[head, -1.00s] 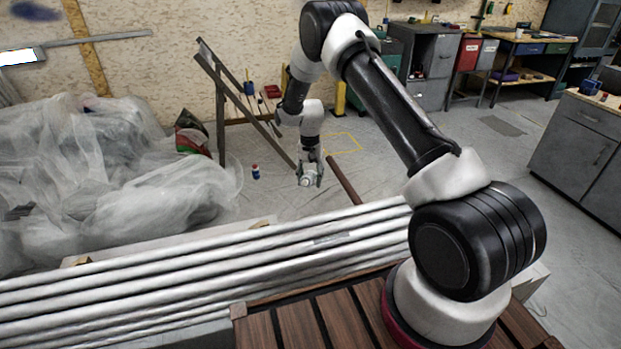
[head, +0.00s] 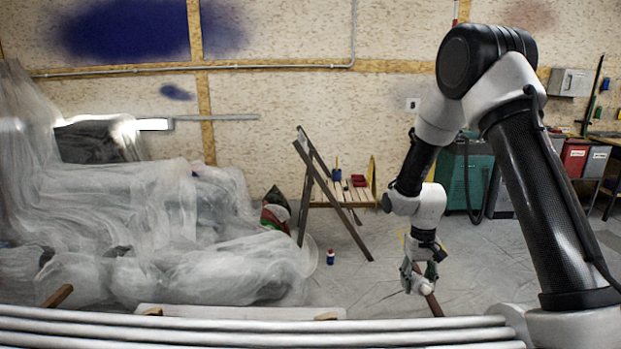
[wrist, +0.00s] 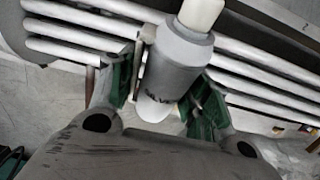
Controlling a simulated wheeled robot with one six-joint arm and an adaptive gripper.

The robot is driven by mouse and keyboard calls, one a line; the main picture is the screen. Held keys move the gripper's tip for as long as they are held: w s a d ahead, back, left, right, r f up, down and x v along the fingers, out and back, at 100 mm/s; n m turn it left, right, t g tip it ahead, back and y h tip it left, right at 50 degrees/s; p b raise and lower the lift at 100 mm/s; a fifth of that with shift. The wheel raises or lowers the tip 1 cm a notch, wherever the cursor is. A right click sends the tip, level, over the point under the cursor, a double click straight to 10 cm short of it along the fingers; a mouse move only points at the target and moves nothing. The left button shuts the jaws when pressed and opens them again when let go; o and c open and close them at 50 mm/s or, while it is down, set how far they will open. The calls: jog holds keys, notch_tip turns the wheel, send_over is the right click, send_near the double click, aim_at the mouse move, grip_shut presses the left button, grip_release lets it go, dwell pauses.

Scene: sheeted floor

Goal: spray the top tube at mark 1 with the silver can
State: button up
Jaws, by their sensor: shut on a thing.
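My gripper (head: 420,276) hangs beyond the tubes, right of centre in the head view. In the wrist view my gripper (wrist: 165,88) has its green fingers shut on the silver can (wrist: 178,62), which has a pale cap or nozzle end and partly readable lettering. Long pale tubes (head: 250,324) run across the bottom of the head view. In the wrist view the tubes (wrist: 265,68) pass behind the can, apart from it as far as I can tell. I cannot make out mark 1 or any fresh paint on them.
Plastic-sheeted heaps (head: 215,270) fill the left. A green cabinet (head: 462,180) is at the back right. Sheeted floor around the bottle is open.

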jog(key=shift+w+a+r, duration=0.1)
jog(key=shift+w+r, duration=0.1)
jog(key=shift+r, duration=0.35)
jog(key=shift+w+r, duration=0.15)
jog(key=shift+r, duration=0.35)
jog(key=w+d+f+t, duration=0.2)
jog(key=d+t, duration=0.4)
jog(key=d, duration=0.6)
notch_tip(320, 180, down, 5)
jog(key=a, duration=2.2)
jog(key=shift+w+a, duration=0.2)
jog(key=shift+w, duration=0.15)
jog(key=shift+o, duration=0.5)
jog(key=shift+r, duration=0.1)
